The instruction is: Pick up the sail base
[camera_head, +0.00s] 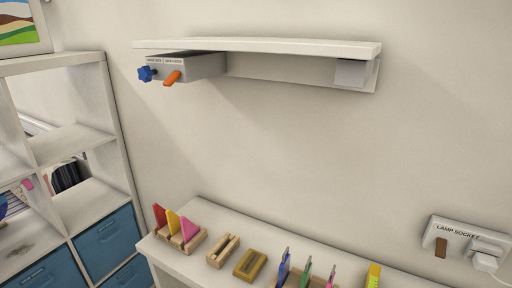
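No sail base can be told for certain. On the white table (210,207) below, a wooden rack (187,243) holds upright red (159,217), yellow (172,222) and pink (190,229) pieces. Right of it lies a small pale wooden block with a slot or hollow (222,250), seemingly empty. Next to that is a darker yellow-brown block with a recess (250,264). Either might be the base; I cannot tell which. Neither of my grippers is in view.
Blue, green and pink upright tools (307,272) and a yellow item (374,275) stand along the table, cut off below. A "LAMP SOCKET" plate (455,238) is right; a shelving unit (75,140) left.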

